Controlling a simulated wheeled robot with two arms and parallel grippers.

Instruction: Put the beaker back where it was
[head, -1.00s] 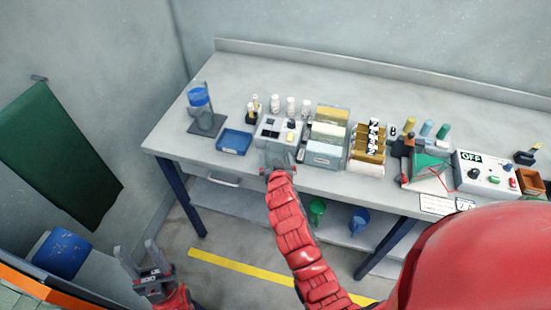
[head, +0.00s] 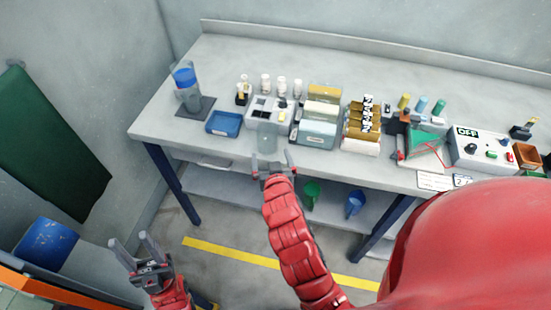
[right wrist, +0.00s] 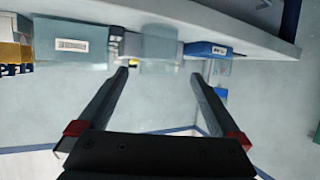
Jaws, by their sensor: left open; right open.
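A clear, greyish beaker (head: 268,142) stands upright at the front edge of the table, just in front of a grey block with square openings (head: 270,112). It also shows, see-through, in the right wrist view (right wrist: 160,52), ahead of and between the fingertips. My right gripper (head: 271,160) is open and empty, just off the table's front edge and apart from the beaker; its fingers also show in the right wrist view (right wrist: 159,76). My left gripper (head: 134,245) is open and empty, low at the left, away from the table.
A blue tray (head: 223,123) lies left of the beaker. A clear cylinder with blue in it (head: 187,92) stands on a dark mat (head: 206,103). A teal-grey box (head: 316,133) stands right of the beaker. Farther right are a rack (head: 360,125) and an OFF control box (head: 482,146).

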